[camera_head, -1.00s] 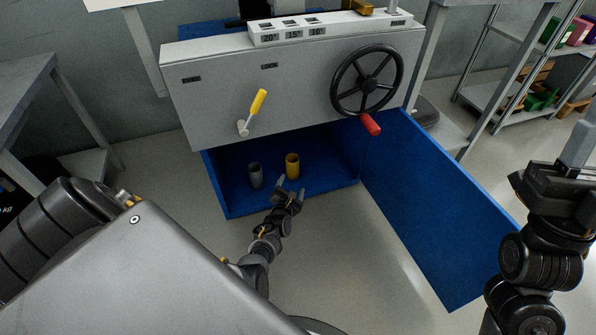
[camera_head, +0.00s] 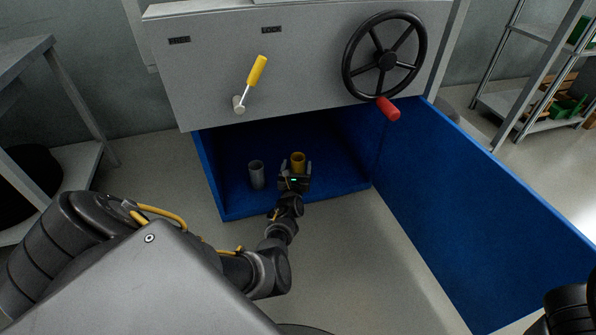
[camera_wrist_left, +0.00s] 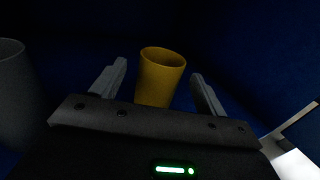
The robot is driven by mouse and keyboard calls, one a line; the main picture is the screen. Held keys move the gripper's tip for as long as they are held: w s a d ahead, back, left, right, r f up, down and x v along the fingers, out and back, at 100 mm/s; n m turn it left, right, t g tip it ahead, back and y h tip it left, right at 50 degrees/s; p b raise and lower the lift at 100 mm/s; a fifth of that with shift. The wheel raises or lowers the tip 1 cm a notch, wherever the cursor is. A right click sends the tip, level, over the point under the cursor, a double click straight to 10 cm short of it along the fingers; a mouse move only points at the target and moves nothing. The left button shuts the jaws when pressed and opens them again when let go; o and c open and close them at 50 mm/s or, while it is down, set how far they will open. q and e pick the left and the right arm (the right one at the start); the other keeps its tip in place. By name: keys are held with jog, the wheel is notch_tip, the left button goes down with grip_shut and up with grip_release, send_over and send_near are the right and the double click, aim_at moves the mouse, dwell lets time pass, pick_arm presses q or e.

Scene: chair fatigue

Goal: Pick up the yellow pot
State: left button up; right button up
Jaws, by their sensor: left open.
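The yellow pot (camera_head: 298,160) stands upright on the floor of the blue cabinet (camera_head: 232,212). My left gripper (camera_head: 295,172) is at the front of the cabinet, right before the pot, and hides its lower part in the head view. In the left wrist view the yellow pot (camera_wrist_left: 160,76) sits between the two open fingers of my left gripper (camera_wrist_left: 156,85), with a gap on each side. The fingers are not closed on it. Only a dark part of my right arm shows at the lower right of the head view; its gripper is out of frame.
A grey pot (camera_head: 256,174) stands just left of the yellow one. The open blue door (camera_head: 470,190) reaches forward on the right. Above are the grey panel with a yellow lever (camera_head: 256,72) and a black wheel (camera_head: 384,58) with a red handle (camera_head: 388,109).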

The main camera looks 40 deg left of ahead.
aim_at(299, 155)
pick_arm(q)
jog(key=shift+w, duration=0.1)
jog(key=b+x, duration=0.4)
jog(key=shift+w+a, duration=0.2)
jog(key=shift+w, duration=0.15)
jog(key=shift+w+a+r, duration=0.1)
jog(key=shift+w, duration=0.05)
jog(key=shift+r, duration=0.15)
jog(key=c, duration=1.4)
